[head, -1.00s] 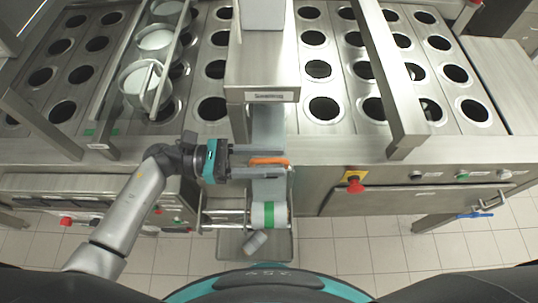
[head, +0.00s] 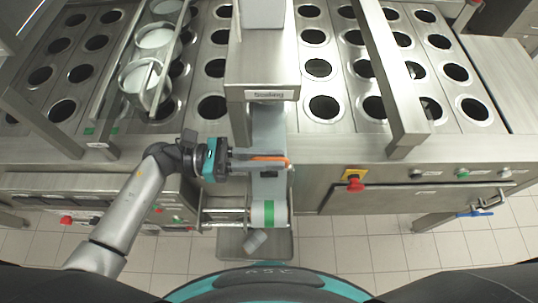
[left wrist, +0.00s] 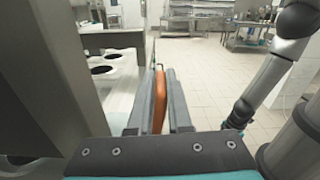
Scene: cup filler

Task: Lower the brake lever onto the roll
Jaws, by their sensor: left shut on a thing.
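The orange brake lever (head: 270,158) lies crosswise above the film strip, at the front of the machine. My left gripper (head: 284,161) reaches in from the left and is shut on it. In the left wrist view the orange lever (left wrist: 159,100) sits between the two grey fingers (left wrist: 164,78), which run along it. The roll (head: 268,216), pale with a green band, is below the lever in the picture, and the lever looks apart from it. The contact between lever and roll does not show.
A grey cylinder (head: 256,240) hangs below the roll over a metal tray (head: 228,246). A red emergency knob (head: 355,184) is on the panel to the right. Cups (head: 145,80) stand at the upper left.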

